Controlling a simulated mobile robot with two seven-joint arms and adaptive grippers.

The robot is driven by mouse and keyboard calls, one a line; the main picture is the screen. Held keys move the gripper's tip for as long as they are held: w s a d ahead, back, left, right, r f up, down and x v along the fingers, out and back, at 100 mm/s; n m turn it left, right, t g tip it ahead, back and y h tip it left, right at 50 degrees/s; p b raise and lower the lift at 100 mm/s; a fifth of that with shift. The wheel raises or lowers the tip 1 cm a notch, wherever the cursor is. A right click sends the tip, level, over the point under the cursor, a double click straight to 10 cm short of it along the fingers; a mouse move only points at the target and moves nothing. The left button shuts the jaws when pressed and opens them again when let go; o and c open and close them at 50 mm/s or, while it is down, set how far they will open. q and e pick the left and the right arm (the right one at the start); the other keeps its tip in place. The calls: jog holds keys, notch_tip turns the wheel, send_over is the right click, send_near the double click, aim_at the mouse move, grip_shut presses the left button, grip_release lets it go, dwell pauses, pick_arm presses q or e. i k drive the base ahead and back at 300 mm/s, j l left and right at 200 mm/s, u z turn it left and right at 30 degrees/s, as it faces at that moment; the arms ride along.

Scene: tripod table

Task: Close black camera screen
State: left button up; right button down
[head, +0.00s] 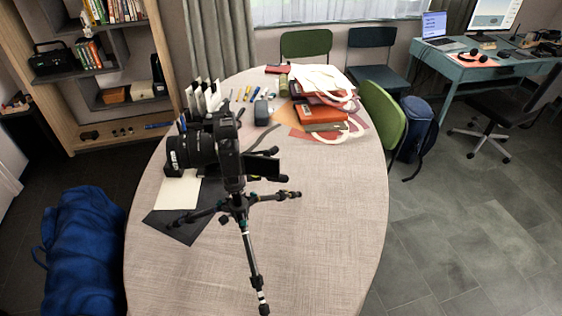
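A black camera (205,150) sits on a small tripod (240,208) standing on the oval table (330,240). Its lens points left. Its black screen (262,167) is swung out to the right of the camera body, standing away from it. Neither of my grippers shows in the head view.
Papers, pens, books and a white-handled bag (320,85) cover the far part of the table. A green chair (382,115) stands at its right edge. A blue bag (82,250) is on the floor at left. The table's near right part is clear.

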aim_at(252, 164)
jog(key=k+l, duration=0.6)
jog(key=k, duration=0.2)
jog(key=i+l, duration=0.1)
jog(key=i, duration=0.35)
